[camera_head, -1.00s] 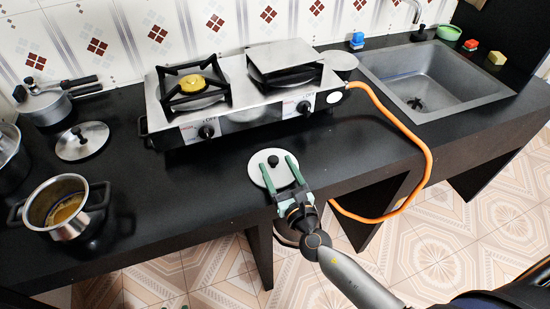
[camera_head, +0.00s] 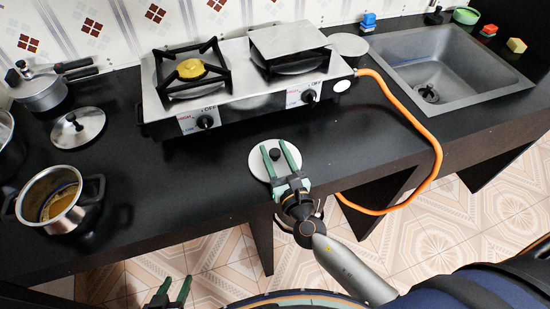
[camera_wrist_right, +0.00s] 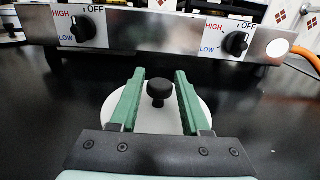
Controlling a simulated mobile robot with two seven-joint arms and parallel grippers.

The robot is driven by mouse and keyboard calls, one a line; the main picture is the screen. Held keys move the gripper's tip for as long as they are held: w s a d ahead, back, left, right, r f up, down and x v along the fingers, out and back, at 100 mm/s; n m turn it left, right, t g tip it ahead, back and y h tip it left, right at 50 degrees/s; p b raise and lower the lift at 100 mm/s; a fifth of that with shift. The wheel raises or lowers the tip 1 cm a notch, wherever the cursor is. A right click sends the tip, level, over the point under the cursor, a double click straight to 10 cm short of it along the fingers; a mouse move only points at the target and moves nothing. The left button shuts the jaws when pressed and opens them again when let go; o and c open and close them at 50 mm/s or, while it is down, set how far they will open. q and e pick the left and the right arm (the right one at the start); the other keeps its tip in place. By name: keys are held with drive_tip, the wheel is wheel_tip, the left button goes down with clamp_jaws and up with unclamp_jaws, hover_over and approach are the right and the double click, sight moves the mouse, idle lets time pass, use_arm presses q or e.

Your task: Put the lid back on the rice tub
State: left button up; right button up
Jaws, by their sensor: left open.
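A flat round white lid (camera_head: 257,166) with a black knob lies on the black counter in front of the stove. It also shows in the right wrist view (camera_wrist_right: 148,121). My right gripper (camera_head: 274,147) is open low over the lid. Its green fingers (camera_wrist_right: 159,74) stand on either side of the knob, with a gap on both sides. My left gripper (camera_head: 175,281) is open and empty at the bottom edge of the head view, in front of the counter. I cannot make out a rice tub for certain.
A two-burner stove (camera_head: 240,104) stands behind the lid. A steel pot (camera_head: 37,190) with yellow contents, a steel lid (camera_head: 92,122) and a pressure cooker (camera_head: 40,92) are at the left. An orange hose (camera_head: 432,165) hangs at the right, near the sink (camera_head: 440,70).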

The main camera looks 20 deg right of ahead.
clamp_jaws()
drive_tip(key=shift+r, duration=0.1)
idle(0.3)
